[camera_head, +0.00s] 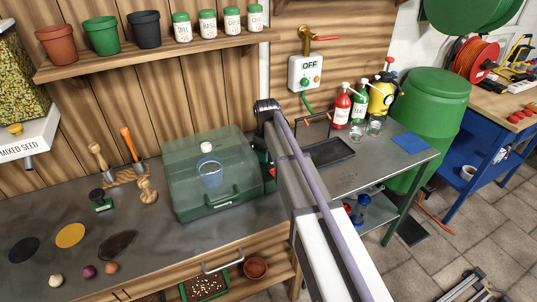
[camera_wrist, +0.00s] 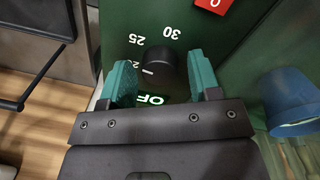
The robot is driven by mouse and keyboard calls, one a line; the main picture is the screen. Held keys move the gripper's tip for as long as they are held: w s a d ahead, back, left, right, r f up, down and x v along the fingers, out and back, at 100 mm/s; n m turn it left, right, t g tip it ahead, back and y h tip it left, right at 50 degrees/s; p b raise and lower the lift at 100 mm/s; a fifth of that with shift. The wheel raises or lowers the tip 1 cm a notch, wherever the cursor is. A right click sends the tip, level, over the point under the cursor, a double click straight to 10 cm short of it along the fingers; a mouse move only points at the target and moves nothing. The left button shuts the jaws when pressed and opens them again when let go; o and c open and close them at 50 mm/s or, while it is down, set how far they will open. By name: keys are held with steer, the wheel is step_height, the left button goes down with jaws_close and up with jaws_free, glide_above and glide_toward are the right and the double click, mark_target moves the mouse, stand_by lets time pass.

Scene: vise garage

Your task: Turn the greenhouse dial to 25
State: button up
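The greenhouse (camera_head: 186,205), a green box with a clear lid, stands on the bench in the head view. Its right side is partly hidden by my arm. In the wrist view, the black round dial (camera_wrist: 164,70) sits on the green panel (camera_wrist: 120,22). White marks 25 and 30 stand above it. A mark beginning with 2 is partly covered by the left finger. The dial's white line points left, towards that covered mark, below 25. My gripper (camera_wrist: 161,78) is open, with one teal finger on each side of the dial and visible gaps to it.
A blue cup (camera_wrist: 289,100) shows at right in the wrist view. A black tray (camera_head: 330,152) lies on the bench right of my arm.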

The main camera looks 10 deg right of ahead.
steer(key=c, duration=0.8)
steer(key=m, duration=0.4)
steer(key=shift+m, duration=0.4)
steer(key=o, duration=0.9)
steer(key=r+p, duration=1)
steer(key=shift+s+a+r+p, duration=0.1)
steer(key=shift+a+r+p, duration=0.25)
steer(key=shift+p, duration=0.05)
